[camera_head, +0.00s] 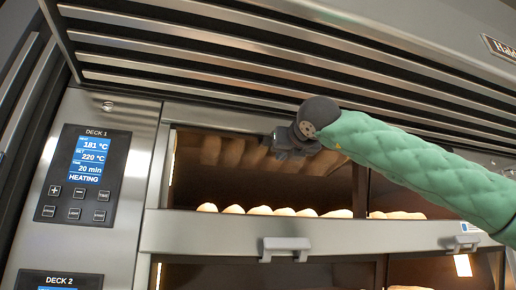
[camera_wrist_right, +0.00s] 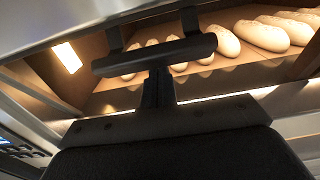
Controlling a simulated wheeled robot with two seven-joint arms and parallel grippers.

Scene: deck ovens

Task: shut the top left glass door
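The top left glass door (camera_head: 228,152) is at the upper oven opening beside the DECK 1 panel. Loaf shapes show in its glass, above the real row of loaves (camera_head: 262,210). I cannot tell its exact angle. My right gripper (camera_head: 291,143) is in front of the upper part of this opening. In the right wrist view a dark door handle (camera_wrist_right: 120,63) on two posts crosses in front of loaves. My narrow, closed-looking fingers (camera_wrist_right: 157,88) reach up to the middle of this handle; firm contact is unclear. My left gripper is not in view.
A steel bar (camera_head: 220,232) runs below the upper opening. A grey handle (camera_head: 286,247) and another handle (camera_head: 461,244) stick out from it. The DECK 1 control panel (camera_head: 86,175) is at the left. A slatted hood (camera_head: 200,57) overhangs close above my right arm.

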